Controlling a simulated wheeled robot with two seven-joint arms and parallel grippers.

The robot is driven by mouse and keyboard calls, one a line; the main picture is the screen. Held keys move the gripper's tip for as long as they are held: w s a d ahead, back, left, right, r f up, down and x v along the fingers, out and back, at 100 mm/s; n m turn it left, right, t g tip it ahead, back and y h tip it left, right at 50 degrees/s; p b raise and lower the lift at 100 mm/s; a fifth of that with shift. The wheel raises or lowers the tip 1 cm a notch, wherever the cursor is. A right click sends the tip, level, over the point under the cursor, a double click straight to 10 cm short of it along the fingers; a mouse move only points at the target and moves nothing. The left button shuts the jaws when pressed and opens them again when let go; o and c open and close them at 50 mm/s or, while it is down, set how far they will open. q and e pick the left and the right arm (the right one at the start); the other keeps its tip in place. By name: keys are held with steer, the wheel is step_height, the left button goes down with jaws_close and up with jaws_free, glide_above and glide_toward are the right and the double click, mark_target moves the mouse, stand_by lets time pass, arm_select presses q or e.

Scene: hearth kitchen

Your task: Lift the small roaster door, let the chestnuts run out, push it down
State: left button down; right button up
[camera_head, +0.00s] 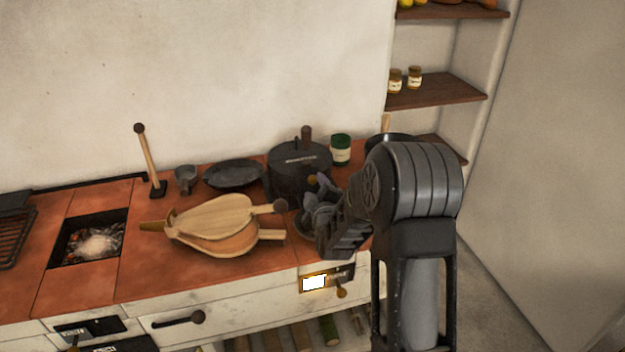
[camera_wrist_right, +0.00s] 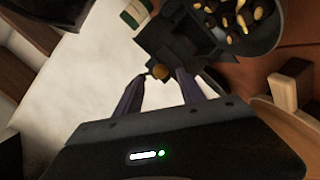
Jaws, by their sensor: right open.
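The black roaster (camera_head: 290,178), with an upright dark handle on its lid, stands at the back right of the counter. A small brass knob (camera_wrist_right: 159,72) on its dark door part lies between the fingertips of my right gripper (camera_wrist_right: 160,80), whose jaws are open. In the head view this gripper (camera_head: 319,187) is in front of the roaster and hides much of its front. Several chestnuts (camera_wrist_right: 238,17) lie in a dark dish (camera_wrist_right: 278,28) beside the door part. I cannot tell how far the door is raised. My left gripper is not in view.
Wooden bellows (camera_head: 215,222) lie left of my right gripper. A green jar (camera_head: 341,149) stands right behind the roaster; a dark pan (camera_head: 233,173) and a metal cup (camera_head: 186,179) stand to its left. A pit of embers (camera_head: 92,242) is at the left.

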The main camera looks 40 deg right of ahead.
mark_target(313, 182)
steer(key=x, duration=0.6)
steer(key=shift+c, duration=0.3)
jaws_close()
stand_by(1.0)
